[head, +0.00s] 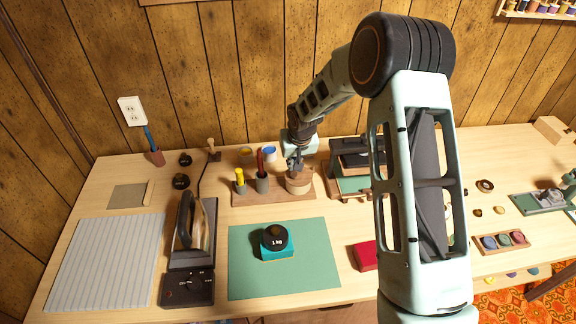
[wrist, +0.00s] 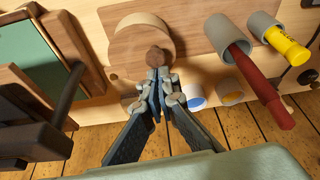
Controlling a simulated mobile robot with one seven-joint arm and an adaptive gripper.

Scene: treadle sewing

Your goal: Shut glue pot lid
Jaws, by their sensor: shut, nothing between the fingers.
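The glue pot (head: 298,187) is a round, pale wooden pot standing on the brown wooden rack at the back of the table. In the wrist view its pale side (wrist: 166,30) shows as a crescent. Its darker brown lid (wrist: 130,57) lies over the pot's top, with a small round brown knob (wrist: 157,56) on it. I cannot tell whether the lid is fully seated. My gripper (wrist: 160,76) is shut and empty, its fingertips right at the knob; whether they touch it is unclear. In the head view my gripper (head: 296,166) is just above the pot.
The rack (head: 275,198) also holds a red-handled tool (head: 260,161) and a yellow one (head: 240,178) in grey cups, left of the pot. A dark-framed press-like stand (head: 350,160) is close on the right. A green mat (head: 305,272) with a 1 kg weight (head: 275,240) lies in front.

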